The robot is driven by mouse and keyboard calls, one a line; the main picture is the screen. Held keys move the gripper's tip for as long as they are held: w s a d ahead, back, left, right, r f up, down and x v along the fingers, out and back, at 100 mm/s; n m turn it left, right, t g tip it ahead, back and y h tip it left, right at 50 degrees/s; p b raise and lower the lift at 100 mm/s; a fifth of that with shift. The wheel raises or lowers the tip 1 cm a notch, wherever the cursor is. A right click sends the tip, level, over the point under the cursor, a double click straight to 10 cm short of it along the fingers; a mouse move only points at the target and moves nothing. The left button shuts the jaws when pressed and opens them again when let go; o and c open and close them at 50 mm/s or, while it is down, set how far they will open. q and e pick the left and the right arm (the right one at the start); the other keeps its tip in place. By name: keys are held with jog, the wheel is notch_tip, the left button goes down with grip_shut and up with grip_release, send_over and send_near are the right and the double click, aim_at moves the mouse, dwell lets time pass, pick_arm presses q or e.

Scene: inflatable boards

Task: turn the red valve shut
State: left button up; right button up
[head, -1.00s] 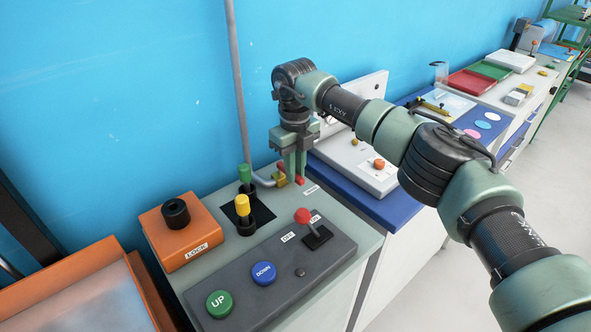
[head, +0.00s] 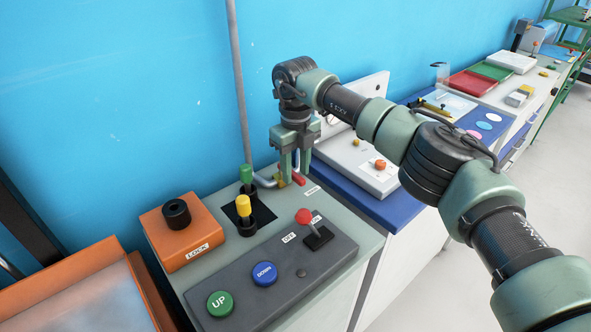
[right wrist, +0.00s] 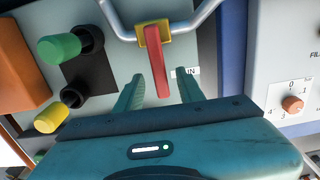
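The red valve handle (head: 298,180) sits on a yellow valve body (head: 282,182) on a grey pipe at the back of the green-grey panel. In the right wrist view, the red handle (right wrist: 154,76) extends from the yellow body (right wrist: 153,30) down towards my gripper. My right gripper (head: 294,174) points down at the valve. Its two fingers are apart in the right wrist view (right wrist: 162,85), with the handle's end between them in the picture. I see no clear contact. My left gripper is not in view.
Green (head: 246,174) and yellow (head: 243,206) knobs stand left of the valve. An orange LOCK box (head: 185,236) and a dark console (head: 270,275) with UP and DOWN buttons and a red lever (head: 304,216) are nearer. A white instrument box (head: 352,165) stands right.

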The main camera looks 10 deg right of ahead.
aim_at(295, 175)
notch_tip(295, 175, up, 7)
jog(key=shift+r+b, duration=0.2)
jog(key=shift+b, duration=0.4)
